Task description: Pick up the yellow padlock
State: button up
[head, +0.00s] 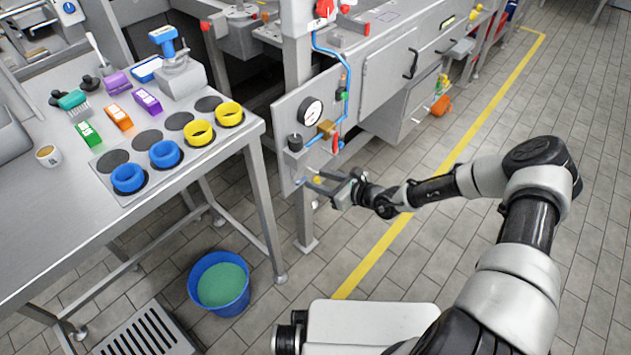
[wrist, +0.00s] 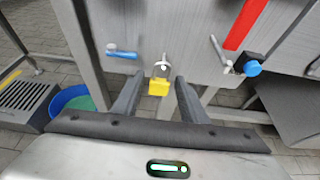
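The yellow padlock (wrist: 159,87) hangs by its shackle from a fitting on the front of a grey metal panel. It shows as a small yellow spot in the head view (head: 317,180). My gripper (wrist: 159,80) is open, with one finger on each side of the padlock in the wrist view. A gap shows between the padlock and each finger. I cannot tell how deep the padlock sits between the fingertips. In the head view my gripper (head: 314,184) reaches left to the lower part of the panel.
A blue handle (wrist: 122,54) and a blue knob (wrist: 252,67) stick out from the panel on either side. A gauge (head: 311,112) and piping sit above. A blue bucket (head: 219,309) stands on the floor, and a steel table (head: 62,215) stands at left.

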jog(key=c, duration=0.8)
jog(key=shift+r, duration=0.45)
jog(key=shift+c, duration=0.2)
jog(key=s+d+p, duration=0.3)
jog(key=s+d, duration=0.8)
jog(key=d, duration=0.3)
jog(key=shift+r, duration=0.35)
